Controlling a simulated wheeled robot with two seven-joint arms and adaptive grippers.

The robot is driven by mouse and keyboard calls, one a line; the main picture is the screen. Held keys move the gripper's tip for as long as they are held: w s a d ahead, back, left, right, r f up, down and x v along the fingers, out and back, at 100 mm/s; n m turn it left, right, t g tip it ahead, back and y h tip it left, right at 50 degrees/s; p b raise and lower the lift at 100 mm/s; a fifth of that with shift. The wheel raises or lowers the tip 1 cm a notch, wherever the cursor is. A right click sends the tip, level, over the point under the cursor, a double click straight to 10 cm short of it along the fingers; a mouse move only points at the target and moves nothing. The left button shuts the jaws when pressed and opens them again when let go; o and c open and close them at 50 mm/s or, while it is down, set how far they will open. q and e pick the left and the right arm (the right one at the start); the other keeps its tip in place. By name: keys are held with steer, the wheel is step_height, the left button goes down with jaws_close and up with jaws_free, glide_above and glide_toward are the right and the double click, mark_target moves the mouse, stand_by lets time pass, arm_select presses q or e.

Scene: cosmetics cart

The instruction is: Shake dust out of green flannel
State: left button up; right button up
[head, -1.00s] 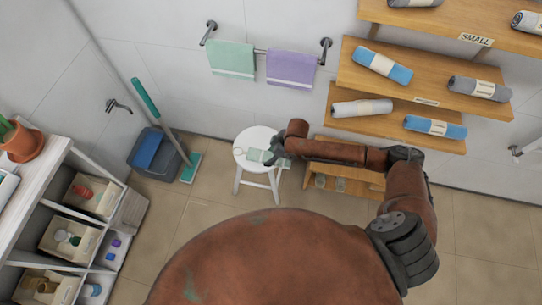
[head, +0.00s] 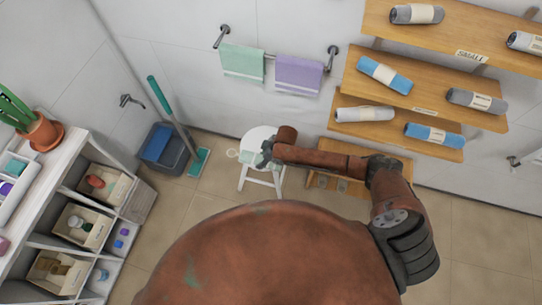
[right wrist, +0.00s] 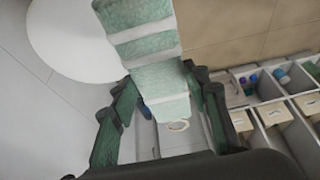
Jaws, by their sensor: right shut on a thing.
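A green flannel with white bands (right wrist: 147,48) fills the upper middle of the right wrist view. It hangs between the two dark fingers of my right gripper (right wrist: 160,108), which is shut on it. In the head view, my right gripper (head: 264,157) is over the front of the round white stool (head: 258,136). The flannel there is a small pale green patch (head: 246,158) at the gripper's left, partly hidden and hard to make out. My left gripper is out of view.
A green towel (head: 242,62) and a purple towel (head: 298,76) hang on a wall rail. Wooden shelves with rolled towels (head: 384,74) stand right. A blue bin (head: 160,145) and a teal-handled broom (head: 160,98) stand left, near a white cart (head: 62,190).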

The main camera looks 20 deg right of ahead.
steer(key=d+p, duration=0.2)
steer(key=d, duration=0.4)
steer(key=a, duration=0.6)
steer(key=shift+a+p, duration=0.25)
steer(key=shift+p, duration=0.15)
steer(key=d+p, duration=0.1)
steer(key=d, duration=0.6)
steer(key=a+p, duration=0.1)
steer(key=a, duration=0.6)
steer(key=d, duration=0.7)
steer(key=shift+p, duration=0.3)
